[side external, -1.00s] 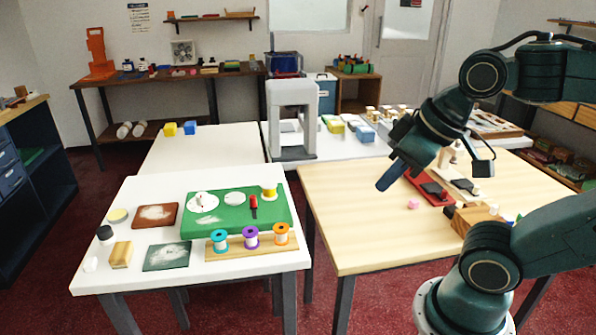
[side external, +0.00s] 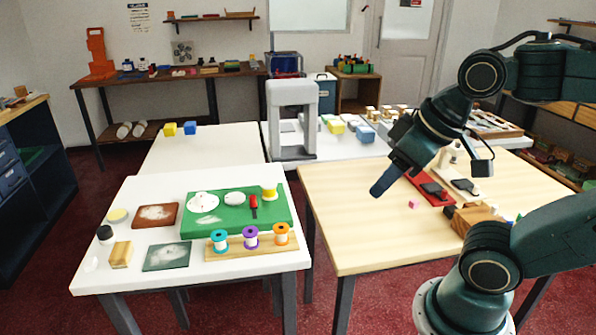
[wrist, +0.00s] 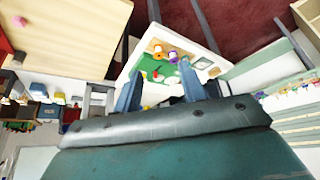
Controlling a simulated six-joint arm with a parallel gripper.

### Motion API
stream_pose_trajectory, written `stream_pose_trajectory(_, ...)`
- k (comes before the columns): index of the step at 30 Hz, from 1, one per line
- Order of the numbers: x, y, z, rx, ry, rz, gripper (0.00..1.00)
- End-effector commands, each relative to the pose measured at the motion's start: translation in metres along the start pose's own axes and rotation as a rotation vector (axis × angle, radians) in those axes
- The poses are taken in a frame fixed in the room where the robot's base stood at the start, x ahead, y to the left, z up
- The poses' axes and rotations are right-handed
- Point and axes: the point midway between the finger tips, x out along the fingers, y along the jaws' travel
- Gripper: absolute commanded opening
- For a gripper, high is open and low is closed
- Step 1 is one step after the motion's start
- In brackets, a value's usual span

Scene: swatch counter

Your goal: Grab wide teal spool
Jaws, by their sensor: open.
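The teal spool (side external: 219,241) stands upright at the left end of a wooden strip (side external: 262,249) on the white table at left. A purple spool (side external: 251,237) and an orange spool (side external: 281,233) stand to its right on the same strip. My gripper (side external: 383,181) is well to the right of the spools and higher, above the left part of the light wood table. In the wrist view its two blue fingers (wrist: 160,77) are apart with nothing held between them. The spools show small and distant beyond the fingers there; the teal one is hard to make out.
A green mat (side external: 222,216) behind the strip carries white discs, a red-handled tool and a yellow spool (side external: 269,191). A wood block (side external: 121,254) and a dark green plate (side external: 166,257) lie to the left. A grey arch-shaped frame (side external: 292,120) stands behind.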

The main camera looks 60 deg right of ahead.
Motion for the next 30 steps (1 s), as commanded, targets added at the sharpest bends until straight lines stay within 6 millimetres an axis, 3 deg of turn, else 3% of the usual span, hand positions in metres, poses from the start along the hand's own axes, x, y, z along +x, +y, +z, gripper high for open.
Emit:
stream_pose_trajectory(11, 0.031, 0.010, -0.031, 0.129, 0.031, 0.047, 0.41)
stream_pose_trajectory(30, 0.133, 0.040, -0.109, 0.384, 0.241, 0.254, 0.41)
